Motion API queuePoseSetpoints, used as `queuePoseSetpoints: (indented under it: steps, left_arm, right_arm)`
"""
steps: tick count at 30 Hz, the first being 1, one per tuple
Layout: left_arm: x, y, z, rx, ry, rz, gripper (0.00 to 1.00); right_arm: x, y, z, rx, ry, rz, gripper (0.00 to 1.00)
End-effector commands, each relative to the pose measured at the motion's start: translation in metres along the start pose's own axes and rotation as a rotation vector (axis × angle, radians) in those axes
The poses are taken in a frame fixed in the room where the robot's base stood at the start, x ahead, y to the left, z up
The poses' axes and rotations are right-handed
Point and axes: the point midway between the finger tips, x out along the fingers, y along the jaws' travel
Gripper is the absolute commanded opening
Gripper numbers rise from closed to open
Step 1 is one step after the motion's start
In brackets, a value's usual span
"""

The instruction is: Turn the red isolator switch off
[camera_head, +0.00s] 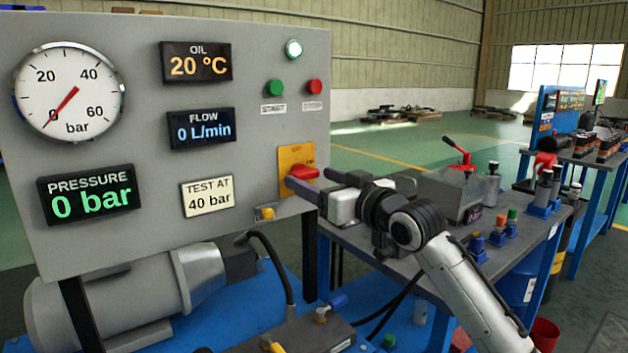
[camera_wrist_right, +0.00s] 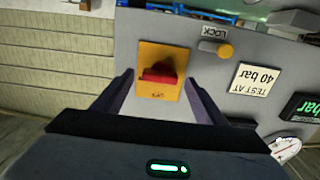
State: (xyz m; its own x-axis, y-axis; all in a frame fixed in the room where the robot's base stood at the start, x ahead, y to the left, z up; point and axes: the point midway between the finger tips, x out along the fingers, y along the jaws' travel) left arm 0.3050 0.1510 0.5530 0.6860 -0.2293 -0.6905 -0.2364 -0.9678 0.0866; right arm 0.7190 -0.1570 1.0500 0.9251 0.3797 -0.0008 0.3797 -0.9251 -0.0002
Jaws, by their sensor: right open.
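The red isolator switch (camera_head: 303,173) sits on a yellow plate (camera_head: 289,155) at the lower right of the grey panel. Its red handle (camera_wrist_right: 158,78) lies about level in the upside-down wrist view. My right gripper (camera_head: 309,180) is open in front of the switch. In the wrist view its two fingers (camera_wrist_right: 161,84) stand on either side of the yellow plate, with the red handle between them in the picture. I cannot tell whether a finger touches the handle. My left gripper is not in view.
The grey panel (camera_head: 235,230) carries a round gauge (camera_head: 68,90), displays, green and red buttons and a lit lamp. A yellow lock tab (camera_head: 265,213) is below the switch. A blue-legged bench (camera_head: 345,232) with fittings stands to the right. A motor and hoses are below.

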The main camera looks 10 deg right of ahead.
Motion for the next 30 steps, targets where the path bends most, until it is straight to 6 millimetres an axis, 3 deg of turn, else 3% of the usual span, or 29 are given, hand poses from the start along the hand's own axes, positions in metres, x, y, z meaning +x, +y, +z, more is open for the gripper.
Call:
queuePoseSetpoints:
  steps: [12, 20, 30]
  left_arm:
    - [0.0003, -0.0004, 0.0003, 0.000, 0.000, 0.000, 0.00]
    - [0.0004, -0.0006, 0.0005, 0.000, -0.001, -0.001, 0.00]
    - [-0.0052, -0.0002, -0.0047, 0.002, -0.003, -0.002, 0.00]
  right_arm:
    - [0.0081, -0.0004, -0.0002, 0.000, 0.001, 0.000, 0.66]
    - [0.0079, -0.0004, 0.0000, 0.000, 0.000, -0.001, 0.24]
    - [0.0079, -0.0003, -0.0015, -0.052, -0.002, -0.001, 0.24]
